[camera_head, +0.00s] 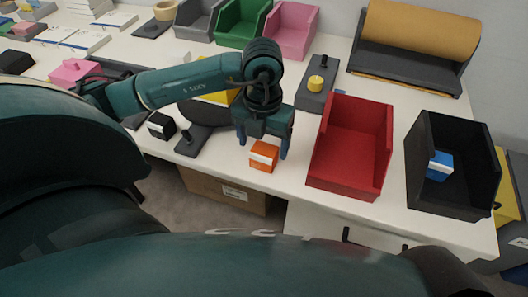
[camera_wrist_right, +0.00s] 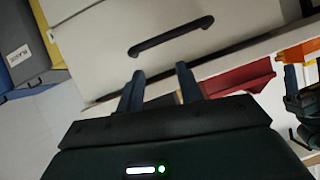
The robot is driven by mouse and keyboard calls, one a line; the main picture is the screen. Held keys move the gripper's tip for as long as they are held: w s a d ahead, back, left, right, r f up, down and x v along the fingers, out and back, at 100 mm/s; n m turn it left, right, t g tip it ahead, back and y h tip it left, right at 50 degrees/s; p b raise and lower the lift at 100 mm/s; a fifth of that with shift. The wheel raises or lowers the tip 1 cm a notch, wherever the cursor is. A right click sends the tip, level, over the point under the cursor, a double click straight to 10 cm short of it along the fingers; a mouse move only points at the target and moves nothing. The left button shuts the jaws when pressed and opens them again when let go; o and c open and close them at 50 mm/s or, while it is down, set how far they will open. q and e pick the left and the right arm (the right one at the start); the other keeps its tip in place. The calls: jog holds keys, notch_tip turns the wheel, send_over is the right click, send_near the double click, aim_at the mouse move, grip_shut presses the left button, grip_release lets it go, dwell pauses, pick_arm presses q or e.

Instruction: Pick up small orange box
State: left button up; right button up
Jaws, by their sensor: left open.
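The small orange box (camera_head: 263,155) with a white label band sits near the front edge of the white table in the head view, left of the red bin. My left gripper (camera_head: 263,144) points down over it with its fingers apart, one on each side of the box. Whether the fingers touch the box cannot be told. In the right wrist view my right gripper (camera_wrist_right: 160,82) has its fingers apart with nothing between them, in front of a pale drawer front with a dark handle.
A red bin (camera_head: 349,160) stands just right of the left gripper. Farther right is a black bin (camera_head: 426,187) with a blue box (camera_head: 440,165) inside. A small black box (camera_head: 161,125) and a dark stand (camera_head: 192,140) are to the left. A cardboard carton (camera_head: 228,194) is below the table.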

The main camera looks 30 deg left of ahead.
pick_arm(q)
jog(key=shift+d+f, duration=0.1)
jog(key=shift+f, duration=1.45)
jog(key=shift+c, duration=0.2)
jog(key=c, duration=1)
